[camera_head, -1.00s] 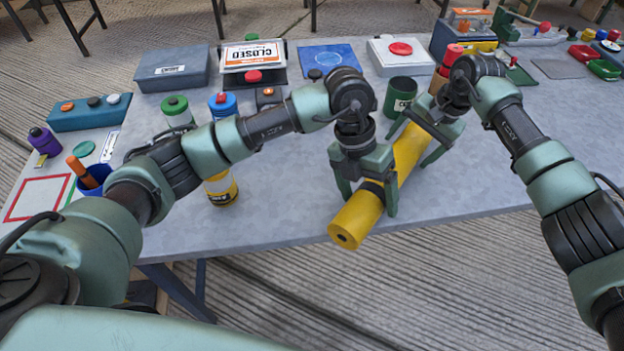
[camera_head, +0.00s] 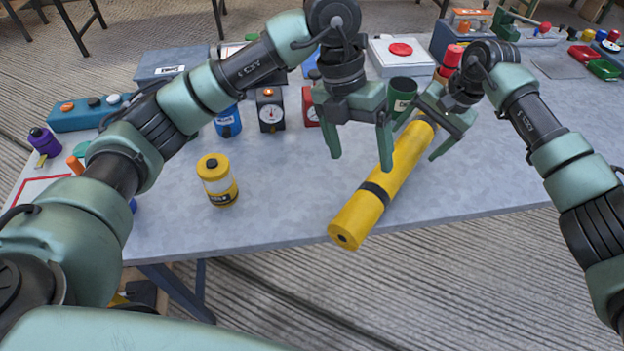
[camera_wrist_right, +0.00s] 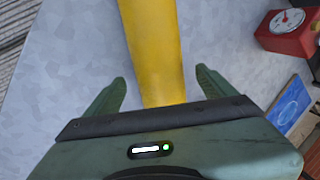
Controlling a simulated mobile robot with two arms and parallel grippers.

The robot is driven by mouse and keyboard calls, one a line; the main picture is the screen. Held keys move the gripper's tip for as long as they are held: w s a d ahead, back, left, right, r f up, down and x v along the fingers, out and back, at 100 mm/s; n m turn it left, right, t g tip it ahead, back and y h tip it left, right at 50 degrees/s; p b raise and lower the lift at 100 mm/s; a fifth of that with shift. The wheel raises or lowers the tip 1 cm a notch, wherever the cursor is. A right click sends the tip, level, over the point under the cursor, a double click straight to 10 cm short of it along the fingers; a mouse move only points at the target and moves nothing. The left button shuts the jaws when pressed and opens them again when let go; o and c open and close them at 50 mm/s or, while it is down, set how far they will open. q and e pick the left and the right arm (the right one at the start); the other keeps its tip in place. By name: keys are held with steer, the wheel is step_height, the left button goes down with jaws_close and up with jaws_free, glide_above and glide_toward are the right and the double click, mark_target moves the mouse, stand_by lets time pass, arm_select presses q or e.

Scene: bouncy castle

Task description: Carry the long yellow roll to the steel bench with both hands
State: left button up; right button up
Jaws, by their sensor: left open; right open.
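The long yellow roll (camera_head: 362,212) with a black band lies on the grey table, its near end at the front edge. My left gripper (camera_head: 360,162) is open and empty, raised above and to the left of the roll. My right gripper (camera_head: 428,135) is open, with its fingers on either side of the roll's far part. In the right wrist view the roll (camera_wrist_right: 153,50) runs between the two spread fingers (camera_wrist_right: 155,90), with gaps at both sides. The roll's far end is partly hidden by my right gripper. I cannot pick out a steel bench apart from this table.
Bare tabletop lies left of the roll.

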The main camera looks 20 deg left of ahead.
steer(key=v, duration=0.8)
steer(key=shift+r, duration=0.3)
steer(key=shift+d, duration=0.15)
arm_select(q)
steer(key=p+v, duration=0.5)
steer(key=v, duration=0.4)
steer(key=shift+p, duration=0.3)
arm_select(e)
step_height(320, 180, up, 5)
steer(key=shift+r, duration=0.25)
arm_select(q)
step_height(320, 180, up, 5)
steer(key=p, duration=0.4)
steer(key=shift+f+p, duration=0.2)
steer(key=shift+p, duration=0.15)
arm_select(e)
steer(key=v, duration=0.9)
